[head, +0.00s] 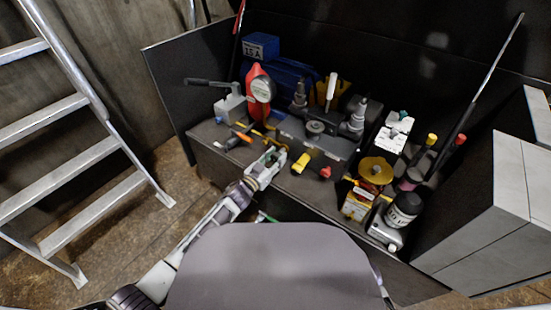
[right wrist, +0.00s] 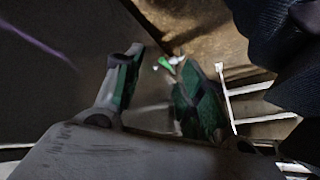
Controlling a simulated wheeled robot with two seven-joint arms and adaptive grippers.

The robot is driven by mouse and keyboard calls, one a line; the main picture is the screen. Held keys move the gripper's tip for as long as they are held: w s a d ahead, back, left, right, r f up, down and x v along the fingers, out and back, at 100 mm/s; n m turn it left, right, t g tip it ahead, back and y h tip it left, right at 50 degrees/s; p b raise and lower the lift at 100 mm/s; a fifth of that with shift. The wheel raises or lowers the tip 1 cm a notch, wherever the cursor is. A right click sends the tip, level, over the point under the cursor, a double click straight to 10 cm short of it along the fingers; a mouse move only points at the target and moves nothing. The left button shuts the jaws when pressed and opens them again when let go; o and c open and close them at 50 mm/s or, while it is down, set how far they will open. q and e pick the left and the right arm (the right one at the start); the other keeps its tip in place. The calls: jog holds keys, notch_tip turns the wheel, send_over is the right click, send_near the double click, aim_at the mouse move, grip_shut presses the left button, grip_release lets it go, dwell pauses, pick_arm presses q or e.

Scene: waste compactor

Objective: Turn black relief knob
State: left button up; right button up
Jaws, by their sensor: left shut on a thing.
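My left gripper (head: 268,162) reaches the front edge of the bench in the head view. It is shut on a small dark piece that looks like the black relief knob, mostly hidden between the fingers. I cannot tell how far the knob is turned. The grey valve block (head: 330,146) stands just behind and right of this gripper. A dark round disc (head: 316,127) sits on top of the block. My right gripper (right wrist: 158,82) is open in the right wrist view, its green-padded fingers apart with nothing held between them.
A ladder (head: 65,103) stands left.

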pick_arm(q)
jog(key=shift+m, duration=0.4)
